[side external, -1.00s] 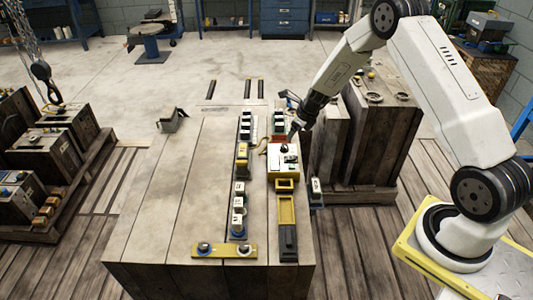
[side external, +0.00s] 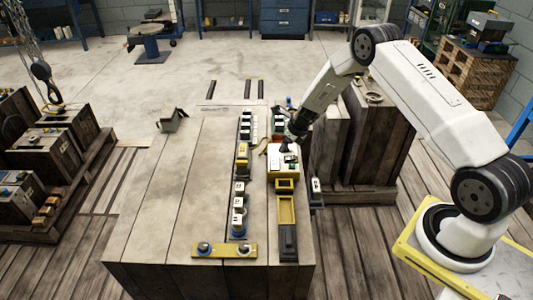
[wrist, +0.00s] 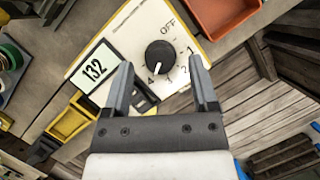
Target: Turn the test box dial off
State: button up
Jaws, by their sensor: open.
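The test box (side external: 284,163) stands on the wooden bench in the side view, a white-topped box with yellow edges. In the wrist view its white panel (wrist: 121,42) carries a round black dial (wrist: 160,54), the word OFF above it, numbers around its right and lower sides, and a 132 label. The dial's white mark points down and slightly left, towards the 4. My gripper (wrist: 161,63) is open, its two fingertips on either side of the dial in the picture; I cannot tell the gap in depth. In the side view my gripper (side external: 287,145) is over the box, hiding the dial.
A red-orange tray (wrist: 225,14) is beside the box. A yellow bin (wrist: 72,120) is on its other side. Rows of small numbered blocks (side external: 238,204) stand left on the bench. A dark wooden crate (side external: 372,140) stands close on the right.

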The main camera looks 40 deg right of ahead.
jog(key=shift+w+f, duration=0.1)
jog(key=shift+f, duration=0.2)
grip_shut()
